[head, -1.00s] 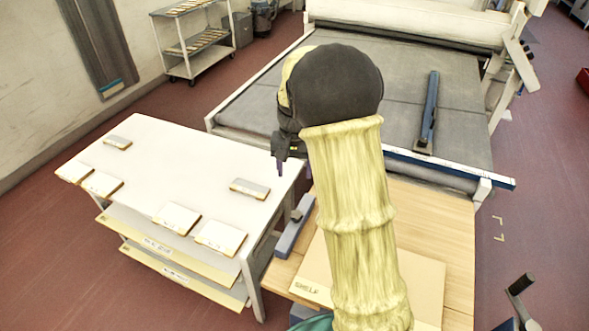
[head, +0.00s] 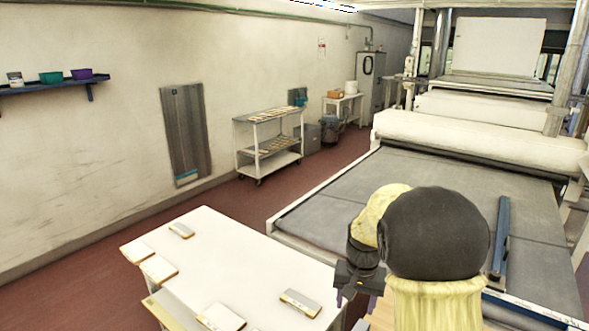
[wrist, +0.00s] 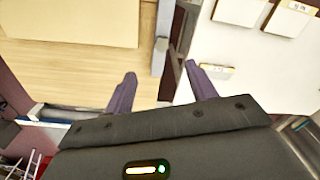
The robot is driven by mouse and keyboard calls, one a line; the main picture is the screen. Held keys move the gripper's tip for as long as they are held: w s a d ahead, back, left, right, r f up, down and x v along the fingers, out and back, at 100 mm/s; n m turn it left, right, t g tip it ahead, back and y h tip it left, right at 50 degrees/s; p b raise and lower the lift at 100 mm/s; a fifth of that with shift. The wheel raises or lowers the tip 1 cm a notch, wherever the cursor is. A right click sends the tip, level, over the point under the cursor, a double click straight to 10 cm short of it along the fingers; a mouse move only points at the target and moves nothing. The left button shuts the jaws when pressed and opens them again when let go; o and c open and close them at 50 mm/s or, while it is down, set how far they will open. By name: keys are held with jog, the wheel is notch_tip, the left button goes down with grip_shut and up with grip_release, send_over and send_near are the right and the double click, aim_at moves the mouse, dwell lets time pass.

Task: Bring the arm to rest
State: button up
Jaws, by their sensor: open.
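My gripper (head: 357,298) is at the end of my arm, in the lower right of the head view, near the right edge of the white table. In the wrist view my gripper (wrist: 162,86) has its two purple fingers spread apart with nothing between them. Part of my arm is cut off by the bottom of the head view.
The white table (head: 225,262) holds several pale blocks. A grey-topped machine bed (head: 345,190) lies behind my arm, with a blue bar (head: 501,235) on it. A wooden tabletop (wrist: 75,70) shows in the wrist view. A shelf cart (head: 268,170) stands by the wall.

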jog(key=s+n+t, duration=0.2)
jog(key=s+n, duration=0.1)
jog(key=s, duration=1.3)
jog(key=shift+s+a+f, duration=0.4)
jog(key=shift+f, duration=0.05)
